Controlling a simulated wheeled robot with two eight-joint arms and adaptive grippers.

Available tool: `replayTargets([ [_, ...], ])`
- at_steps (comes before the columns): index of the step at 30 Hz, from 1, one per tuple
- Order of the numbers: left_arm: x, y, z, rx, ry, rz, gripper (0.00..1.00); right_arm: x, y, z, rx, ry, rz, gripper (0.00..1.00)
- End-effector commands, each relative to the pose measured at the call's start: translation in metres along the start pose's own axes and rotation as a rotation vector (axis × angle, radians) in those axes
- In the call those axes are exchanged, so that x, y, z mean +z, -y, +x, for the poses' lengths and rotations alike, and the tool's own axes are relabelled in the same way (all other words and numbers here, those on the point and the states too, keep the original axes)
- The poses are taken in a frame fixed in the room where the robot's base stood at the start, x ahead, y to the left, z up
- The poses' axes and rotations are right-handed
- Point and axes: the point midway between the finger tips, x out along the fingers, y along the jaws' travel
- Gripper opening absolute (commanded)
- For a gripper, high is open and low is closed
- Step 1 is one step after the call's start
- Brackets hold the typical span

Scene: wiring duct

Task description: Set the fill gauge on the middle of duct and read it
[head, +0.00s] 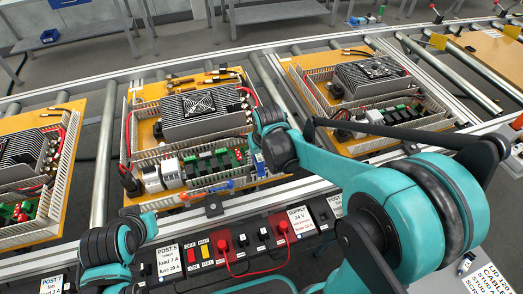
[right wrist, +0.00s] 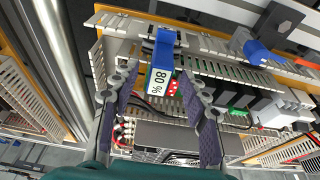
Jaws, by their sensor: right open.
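In the head view the gauge (head: 258,162) shows beside my right wrist. My right gripper (right wrist: 160,84) is open, its two purple-grey fingers on either side of the gauge with gaps visible. My left arm is at the lower left of the head view; its fingers cannot be made out.
The orange panel (head: 135,192) carries a finned grey power unit (head: 199,112) and other parts. A blue and orange screwdriver (head: 212,189) lies along its front. Similar panels stand left and right on the rollers. A labelled test strip (head: 245,240) with red leads runs in front.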

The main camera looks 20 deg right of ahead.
Motion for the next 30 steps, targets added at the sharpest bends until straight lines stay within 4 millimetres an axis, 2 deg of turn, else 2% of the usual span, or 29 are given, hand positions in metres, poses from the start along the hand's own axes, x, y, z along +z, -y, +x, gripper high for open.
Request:
replayTargets([
  [3,0.000,0.000,0.000,0.000,0.000,0.000,0.00,0.001,0.000,-0.027,0.000,0.000,0.000,0.45],
  [10,0.000,0.000,0.000,0.000,0.000,0.000,0.00,0.000,0.000,-0.059,0.000,0.000,0.000,0.45],
  [15,0.000,0.000,0.000,0.000,0.000,0.000,0.00,0.000,0.000,-0.066,0.000,0.000,0.000,0.45],
  [30,0.000,0.000,0.000,0.000,0.000,0.000,0.00,0.001,0.000,-0.067,0.000,-0.001,0.000,0.45],
])
